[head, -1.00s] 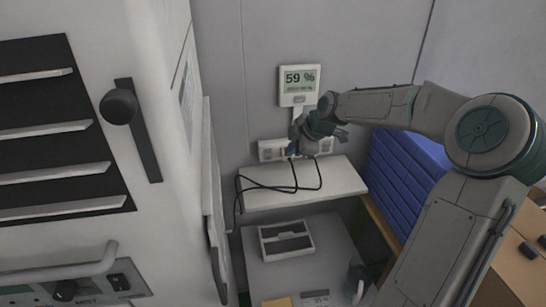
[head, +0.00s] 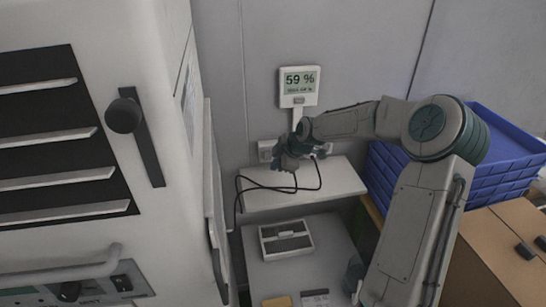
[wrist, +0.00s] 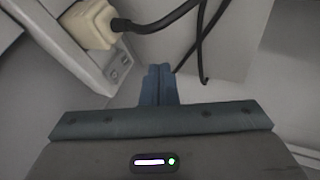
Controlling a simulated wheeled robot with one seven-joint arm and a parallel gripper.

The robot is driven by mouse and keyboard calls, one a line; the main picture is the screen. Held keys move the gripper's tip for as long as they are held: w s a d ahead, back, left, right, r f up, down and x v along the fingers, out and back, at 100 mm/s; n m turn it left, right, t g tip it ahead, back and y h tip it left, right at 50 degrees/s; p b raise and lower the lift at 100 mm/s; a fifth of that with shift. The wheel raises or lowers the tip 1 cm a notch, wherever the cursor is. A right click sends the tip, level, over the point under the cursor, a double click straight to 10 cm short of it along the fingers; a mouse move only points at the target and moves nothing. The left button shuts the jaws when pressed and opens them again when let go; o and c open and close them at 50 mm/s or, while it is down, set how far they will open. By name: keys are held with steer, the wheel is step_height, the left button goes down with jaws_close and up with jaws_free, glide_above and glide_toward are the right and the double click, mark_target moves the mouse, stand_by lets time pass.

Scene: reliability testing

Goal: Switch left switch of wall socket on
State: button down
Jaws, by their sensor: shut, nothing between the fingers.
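The white wall socket (head: 265,149) is on the back wall below the display, partly hidden behind my gripper in the head view. In the wrist view, the socket (wrist: 86,62) is at the upper left, with a pale plug (wrist: 92,22) and a black cable in it. Small switch-like features show on its face near the cable; their on or off state is too small to tell. My gripper (head: 284,168) is in front of and slightly below the socket. In the wrist view its blue fingers (wrist: 158,84) are shut and empty, right of the socket and apart from it.
A white shelf (head: 335,187) with black cables lies below the socket. A display reading 59 % (head: 299,86) hangs above. A large white machine (head: 170,60) stands at the left. Stacked blue trays (head: 500,135) and cardboard boxes (head: 490,245) are at the right.

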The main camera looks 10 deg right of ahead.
mark_target(267, 160)
steer(key=w, duration=0.2)
steer(key=w+f+p, duration=0.1)
steer(key=w, duration=0.1)
steer(key=shift+a, duration=0.1)
steer(key=shift+w, duration=0.15)
steer(key=shift+f, duration=0.1)
steer(key=shift+w+f+t+b, duration=0.15)
steer(key=shift+f+t+b, duration=0.15)
steer(key=shift+b, duration=0.5)
steer(key=shift+r+p, duration=0.3)
steer(key=shift+r, duration=0.15)
steer(key=shift+r+p, duration=0.4)
steer(key=shift+r, duration=0.35)
